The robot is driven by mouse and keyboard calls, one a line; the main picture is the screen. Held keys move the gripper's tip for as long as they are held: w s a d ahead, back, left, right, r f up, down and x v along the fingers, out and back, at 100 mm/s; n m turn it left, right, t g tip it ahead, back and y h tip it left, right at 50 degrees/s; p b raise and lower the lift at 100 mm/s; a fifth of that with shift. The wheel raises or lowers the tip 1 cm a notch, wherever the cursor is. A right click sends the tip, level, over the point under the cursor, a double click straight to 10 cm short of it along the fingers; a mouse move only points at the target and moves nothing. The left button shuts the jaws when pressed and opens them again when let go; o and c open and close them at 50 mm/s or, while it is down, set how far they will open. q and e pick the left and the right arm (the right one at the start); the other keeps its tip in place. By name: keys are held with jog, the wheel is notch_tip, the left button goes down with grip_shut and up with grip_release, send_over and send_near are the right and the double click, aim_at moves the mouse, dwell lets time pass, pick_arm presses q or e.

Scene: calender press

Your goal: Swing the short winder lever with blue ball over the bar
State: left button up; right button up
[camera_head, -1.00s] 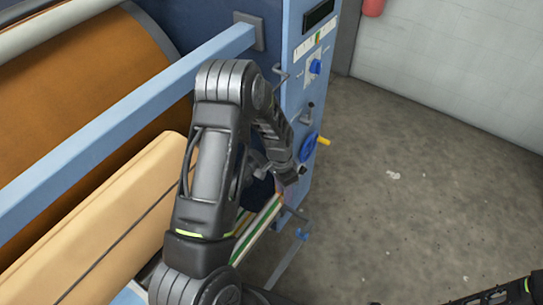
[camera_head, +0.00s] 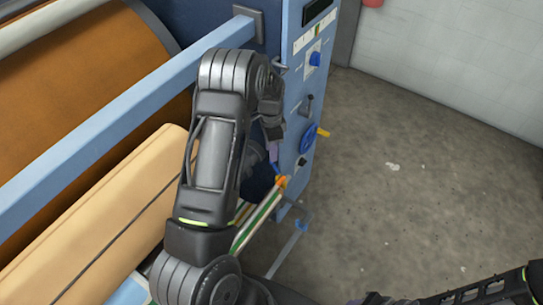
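My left gripper (camera_head: 272,150) is at the inner side of the machine's blue side panel (camera_head: 297,100), mostly hidden behind my own forearm. Its fingers are small and dark here, and I cannot tell whether they are open or shut. A small blue piece and an orange tip (camera_head: 281,181) show just below it. I cannot tell whether the blue piece is the short lever's ball, or whether the gripper touches it. A long blue bar (camera_head: 120,125) crosses the machine at the left.
A tan padded roll (camera_head: 120,200) lies at the left. The concrete floor (camera_head: 410,190) at the right is clear.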

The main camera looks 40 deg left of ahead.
aim_at(274, 168)
pick_arm(q)
jog(key=shift+f+p, duration=0.3)
jog(key=shift+f, duration=1.8)
jog(key=shift+d, duration=0.1)
jog(key=shift+c, duration=0.6)
grip_shut()
